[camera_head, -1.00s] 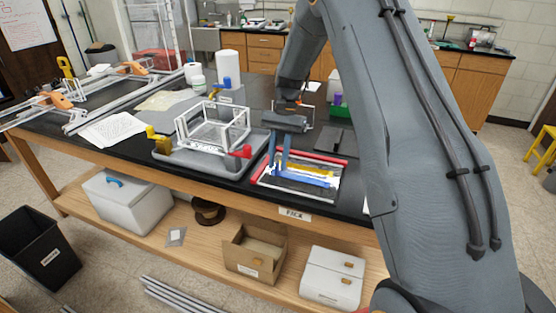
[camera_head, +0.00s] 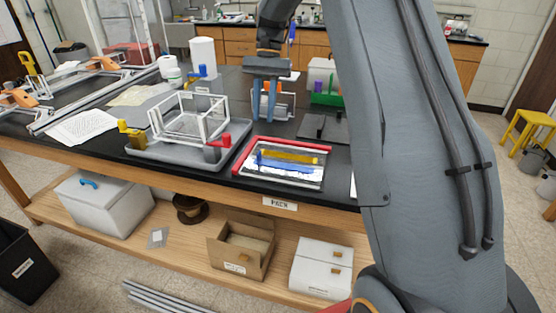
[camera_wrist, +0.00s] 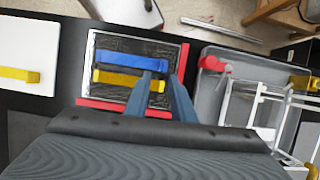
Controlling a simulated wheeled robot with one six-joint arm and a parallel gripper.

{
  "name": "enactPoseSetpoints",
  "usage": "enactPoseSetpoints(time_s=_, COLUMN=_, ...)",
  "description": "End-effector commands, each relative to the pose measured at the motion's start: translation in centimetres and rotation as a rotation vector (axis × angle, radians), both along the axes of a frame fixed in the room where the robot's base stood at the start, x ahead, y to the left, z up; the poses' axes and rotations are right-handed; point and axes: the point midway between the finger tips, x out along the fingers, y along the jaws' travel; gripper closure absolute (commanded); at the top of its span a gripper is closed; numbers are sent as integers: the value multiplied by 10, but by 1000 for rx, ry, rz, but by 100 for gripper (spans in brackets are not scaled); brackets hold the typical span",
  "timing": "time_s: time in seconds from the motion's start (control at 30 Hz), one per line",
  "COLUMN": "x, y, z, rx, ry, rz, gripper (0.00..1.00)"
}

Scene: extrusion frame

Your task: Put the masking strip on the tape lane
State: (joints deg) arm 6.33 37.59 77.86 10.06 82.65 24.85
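A framed panel (camera_head: 282,180) with red bars along its left and far edges lies at the bench's front. A blue strip (camera_head: 292,166) and a yellow strip (camera_head: 290,157) lie side by side across it, the blue one nearer the front edge. They also show in the wrist view, blue (camera_wrist: 130,60) and yellow (camera_wrist: 127,82). I cannot tell which is the masking strip; no lane marking is readable. My gripper (camera_head: 264,118) is above the bench behind the panel, its blue fingers apart. In the wrist view the fingers (camera_wrist: 158,76) overlap the strips' ends, with nothing visible between them.
A grey tray (camera_head: 185,158) with a white wire frame (camera_head: 192,118) and red and yellow clamps stands left of the panel. A white board (camera_wrist: 28,50) with a yellow bar (camera_wrist: 20,75) lies on its other side. A dark plate (camera_head: 322,128) and green bin (camera_head: 328,99) are farther back.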

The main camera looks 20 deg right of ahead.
Motion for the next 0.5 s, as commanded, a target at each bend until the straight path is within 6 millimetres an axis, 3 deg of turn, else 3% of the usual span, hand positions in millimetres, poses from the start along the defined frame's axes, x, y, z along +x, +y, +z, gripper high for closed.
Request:
enactPoseSetpoints(time_s=0.27, x=-82, y=13, z=-30, rx=-57, ry=-161, rz=178, gripper=78)
enactPoseSetpoints(time_s=0.5, x=-183, y=20, z=-65, rx=-110, ry=-317, rz=392, gripper=78)
